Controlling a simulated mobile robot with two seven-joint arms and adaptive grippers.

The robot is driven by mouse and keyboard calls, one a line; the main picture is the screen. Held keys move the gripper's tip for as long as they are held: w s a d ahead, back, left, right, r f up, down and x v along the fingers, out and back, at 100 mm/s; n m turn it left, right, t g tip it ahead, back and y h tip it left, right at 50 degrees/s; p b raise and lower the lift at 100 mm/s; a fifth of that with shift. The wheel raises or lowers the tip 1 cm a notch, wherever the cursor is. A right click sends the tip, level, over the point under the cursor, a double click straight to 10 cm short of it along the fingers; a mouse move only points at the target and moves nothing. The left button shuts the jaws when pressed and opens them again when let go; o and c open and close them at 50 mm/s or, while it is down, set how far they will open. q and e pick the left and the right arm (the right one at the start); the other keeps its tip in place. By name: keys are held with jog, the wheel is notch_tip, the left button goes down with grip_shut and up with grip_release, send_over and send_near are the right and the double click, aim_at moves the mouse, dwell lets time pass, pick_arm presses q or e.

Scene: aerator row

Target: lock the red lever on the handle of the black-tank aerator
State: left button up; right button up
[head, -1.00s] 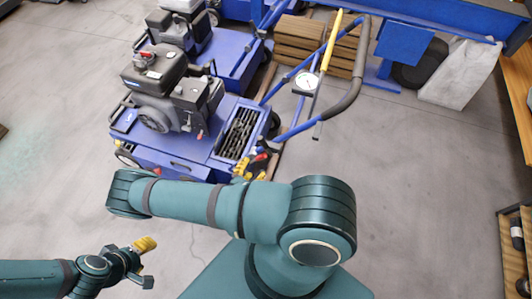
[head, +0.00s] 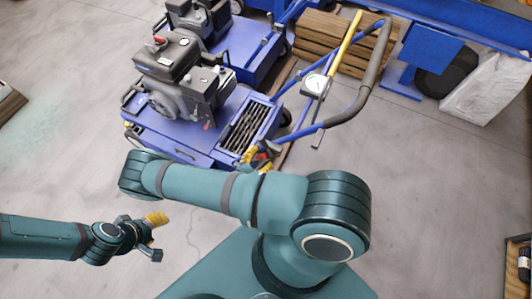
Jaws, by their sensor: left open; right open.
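The near blue aerator (head: 185,135) stands left of centre, with a black engine and tank (head: 167,58) on top. Its blue handle (head: 298,134) loops out to the right, with a black grip (head: 372,70), a long yellow rod (head: 346,42) and a white dial (head: 316,84). I cannot make out the red lever clearly. My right gripper (head: 257,160) shows only in part beyond my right arm; its yellow fingers are open at the aerator's near right corner, by the handle's base. I cannot tell whether it touches. My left gripper (head: 151,236) is open and empty over bare floor, apart from the aerator.
Another blue aerator (head: 243,50) stands just behind the near one. Stacked brown planks (head: 325,38) lie beyond the handle. A pale wrapped block (head: 487,85) and a shelf (head: 515,265) stand at the right. The floor right of the handle is clear.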

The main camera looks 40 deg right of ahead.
jog(key=shift+d, duration=0.15)
grip_shut()
jog(key=shift+s+d+f+m, duration=0.1)
jog(key=shift+s+f+m, duration=0.15)
jog(key=shift+m, duration=0.45)
grip_release()
jog(key=s+a, duration=0.1)
jog(key=a, duration=0.6)
jog(key=shift+a, duration=0.2)
